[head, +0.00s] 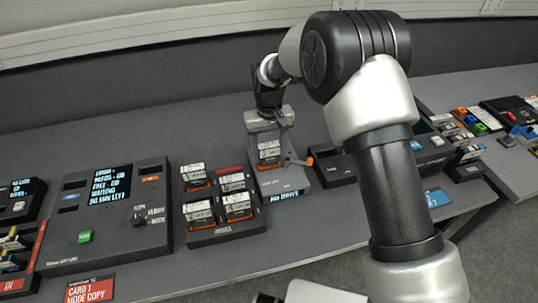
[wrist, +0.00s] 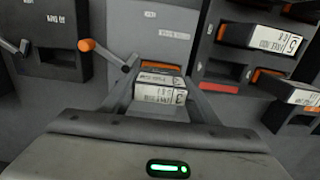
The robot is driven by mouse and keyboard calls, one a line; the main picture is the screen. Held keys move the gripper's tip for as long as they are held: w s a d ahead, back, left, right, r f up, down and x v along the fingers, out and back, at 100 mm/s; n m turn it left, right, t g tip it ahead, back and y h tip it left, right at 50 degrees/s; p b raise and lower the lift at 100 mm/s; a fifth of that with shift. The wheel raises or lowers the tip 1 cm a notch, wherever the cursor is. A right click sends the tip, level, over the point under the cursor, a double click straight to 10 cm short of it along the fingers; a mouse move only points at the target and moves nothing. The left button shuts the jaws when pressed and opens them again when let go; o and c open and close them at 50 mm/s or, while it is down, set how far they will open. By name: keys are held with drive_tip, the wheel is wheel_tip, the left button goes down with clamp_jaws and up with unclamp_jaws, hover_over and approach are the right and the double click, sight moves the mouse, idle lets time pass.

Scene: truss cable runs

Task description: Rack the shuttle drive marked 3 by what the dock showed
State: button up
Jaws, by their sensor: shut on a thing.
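The shuttle drive marked 3 (wrist: 160,92), with a white label and orange edge, sits between my gripper's fingers. In the head view the held drive (head: 269,153) is below my gripper (head: 268,132), at the grey dock (head: 270,183). My gripper is shut on it; it also shows in the wrist view (wrist: 158,98). I cannot tell whether the drive is seated in the dock or just above it. The dock's front screen (head: 284,196) seems to read "NO DRIVE". An orange-tipped lever (head: 308,161) stands at the dock's right side.
A dark drive tray (head: 213,235) with several drives is left of the dock; an open red slot (wrist: 222,86) shows in it. A console with a text screen (head: 110,185) stands further left. My arm hides part of the right bench.

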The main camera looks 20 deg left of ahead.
wheel_tip(320, 180, up, 8)
drive_tip(key=shift+a+r, duration=0.1)
drive_tip(key=shift+s+a+r+p, duration=0.35)
drive_tip(key=shift+a+r+p, duration=0.15)
drive_tip(key=shift+r+p, duration=0.1)
drive_tip(key=s+a+p, duration=0.5)
drive_tip(key=s+a, duration=0.2)
drive_tip(key=a, duration=0.1)
drive_tip(key=shift+s+a+f+b, duration=0.1)
drive_tip(key=shift+s+f+b, duration=0.05)
drive_tip(key=shift+f+b, duration=1.1)
drive_tip(key=shift+s+a+f+b, duration=0.1)
drive_tip(key=shift+f+b, duration=0.6)
drive_tip(key=shift+f, duration=0.9)
drive_tip(key=shift+f+b, duration=1.4)
drive_tip(key=shift+f, duration=0.8)
drive_tip(key=o, duration=1.8)
drive_tip(key=shift+s, duration=0.1)
